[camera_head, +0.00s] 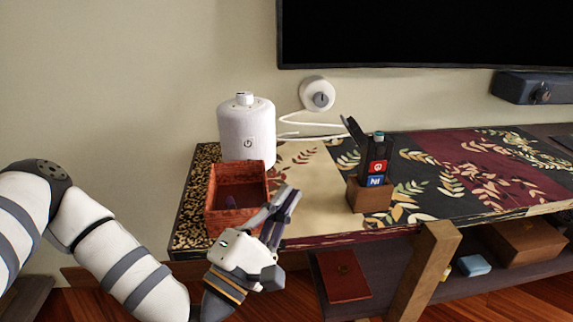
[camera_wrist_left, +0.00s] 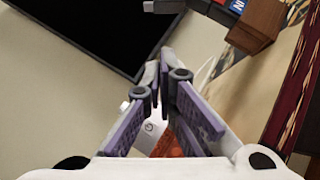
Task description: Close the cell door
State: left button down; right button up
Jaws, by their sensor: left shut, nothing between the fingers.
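My left gripper (camera_head: 286,194) is at the front edge of the patterned cabinet top, just right of the red box. Its fingers are shut and empty; they also meet in the wrist view (camera_wrist_left: 160,82). A slanted wooden board (camera_head: 425,272) stands at the front of the open lower shelf, to the right of the gripper and apart from it. I cannot tell whether this board is the cell door or a support. No other door shows clearly. My right gripper is in neither view.
On the cabinet top (camera_head: 455,205) stand a red open box (camera_head: 236,214), a white canister (camera_head: 246,130) and a wooden holder (camera_head: 370,198) with dark items. The lower shelf holds a red book (camera_head: 342,276), a blue item (camera_head: 474,265) and a brown box (camera_head: 527,240). A dark screen (camera_head: 430,35) hangs behind.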

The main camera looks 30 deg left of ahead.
aim_at(354, 129)
pick_arm(q)
jog(key=w+d+r+p, duration=0.2)
jog(key=w+r, duration=0.5)
jog(key=w, duration=0.4)
jog(key=shift+d+r+n+t+y, duration=0.3)
jog(key=shift+r+t+y, duration=0.05)
jog(key=shift+t+y, duration=0.05)
jog(key=shift+w+r, duration=0.1)
jog(key=shift+w, duration=0.05)
jog(key=shift+d+r+m+g+h+p, duration=0.1)
jog(key=shift+r+m+g+h+p, duration=0.2)
jog(key=shift+m+g+h+p, duration=0.15)
